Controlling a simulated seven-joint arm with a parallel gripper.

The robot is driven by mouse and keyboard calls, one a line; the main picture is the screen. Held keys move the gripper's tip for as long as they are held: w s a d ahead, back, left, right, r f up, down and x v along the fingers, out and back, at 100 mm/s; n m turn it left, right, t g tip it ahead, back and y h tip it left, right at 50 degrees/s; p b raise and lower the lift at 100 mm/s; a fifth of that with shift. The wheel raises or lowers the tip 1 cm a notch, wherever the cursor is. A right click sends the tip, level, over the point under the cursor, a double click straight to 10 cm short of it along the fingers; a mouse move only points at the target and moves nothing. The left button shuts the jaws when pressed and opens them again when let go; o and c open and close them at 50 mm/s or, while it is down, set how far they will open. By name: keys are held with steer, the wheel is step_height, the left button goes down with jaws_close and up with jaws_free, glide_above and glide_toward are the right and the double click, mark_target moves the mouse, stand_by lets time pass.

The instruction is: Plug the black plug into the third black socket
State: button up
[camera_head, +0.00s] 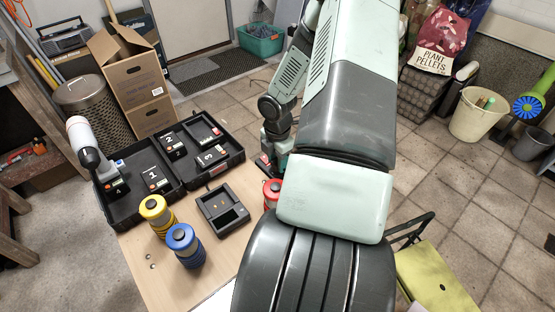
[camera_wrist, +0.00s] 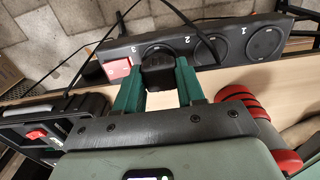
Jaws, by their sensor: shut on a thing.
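In the wrist view, my gripper (camera_wrist: 160,88) has its two green fingers closed on the sides of a black plug (camera_wrist: 157,76). A dark socket strip (camera_wrist: 120,48) lies beyond, with round black sockets marked 1 (camera_wrist: 265,43), 2 (camera_wrist: 208,50) and 3 (camera_wrist: 153,50). The plug overlaps the near part of the third socket (camera_wrist: 153,50), by the red block at the strip's left end (camera_wrist: 118,69). I cannot tell whether the plug touches the socket or is above it. In the head view my arm hides most of the strip and the plug.
Thin black cables (camera_wrist: 190,20) arc over the strip. On the table are an open black case (camera_head: 182,178), a charger (camera_head: 222,209), and yellow (camera_head: 156,213) and blue (camera_head: 185,245) cylinders.

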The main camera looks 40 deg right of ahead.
steer(key=shift+f, duration=0.6)
steer(key=o, duration=1.1)
steer(key=shift+c, duration=0.2)
step_height(320, 180, up, 10)
steer(key=shift+d+f, duration=0.1)
steer(key=shift+f, duration=0.15)
steer(key=shift+r, duration=0.65)
